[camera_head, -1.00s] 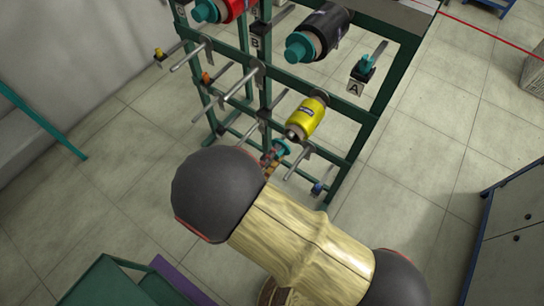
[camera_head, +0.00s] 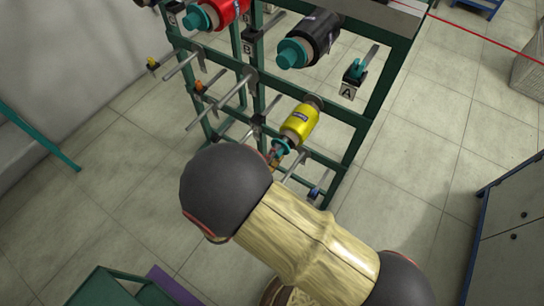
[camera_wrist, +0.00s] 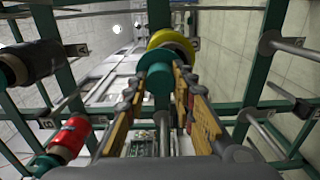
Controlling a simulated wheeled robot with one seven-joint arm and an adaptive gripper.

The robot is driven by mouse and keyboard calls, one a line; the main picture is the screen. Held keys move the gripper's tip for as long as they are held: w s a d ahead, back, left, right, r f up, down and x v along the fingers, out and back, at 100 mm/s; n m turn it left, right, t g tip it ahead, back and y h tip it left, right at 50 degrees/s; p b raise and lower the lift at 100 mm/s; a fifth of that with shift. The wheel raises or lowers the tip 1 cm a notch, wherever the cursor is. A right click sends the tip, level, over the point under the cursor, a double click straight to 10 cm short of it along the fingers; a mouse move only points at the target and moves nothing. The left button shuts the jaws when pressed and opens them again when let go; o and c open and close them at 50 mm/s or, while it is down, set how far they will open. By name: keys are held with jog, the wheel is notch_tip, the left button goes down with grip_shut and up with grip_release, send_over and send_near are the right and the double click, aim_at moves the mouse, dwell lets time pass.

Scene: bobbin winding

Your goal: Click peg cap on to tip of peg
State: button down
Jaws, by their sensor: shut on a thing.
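The peg cap (camera_head: 282,146) is a teal disc at the front end of the yellow bobbin (camera_head: 300,124), which sits on a peg of the green rack. My gripper (camera_head: 275,158) is shut on this cap, mostly hidden behind my dark arm link. In the wrist view, the gripper (camera_wrist: 160,82) has its wood-coloured fingers on either side of the teal cap (camera_wrist: 157,78), with the yellow bobbin (camera_wrist: 178,42) right behind it. The peg tip is hidden by the cap. I cannot tell whether the cap is seated on it.
A black bobbin (camera_head: 318,38) and a red bobbin (camera_head: 230,10) on the rack (camera_head: 350,118) carry teal caps. Bare metal pegs (camera_head: 207,110) stick out left of the yellow bobbin. A blue-edged cabinet (camera_head: 513,225) stands at right. The floor between is clear.

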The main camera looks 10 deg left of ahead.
jog(key=shift+x, duration=1.2)
dwell(0.3)
jog(key=c, duration=1.5)
grip_release()
jog(key=shift+o, duration=0.5)
jog(key=v, duration=1.2)
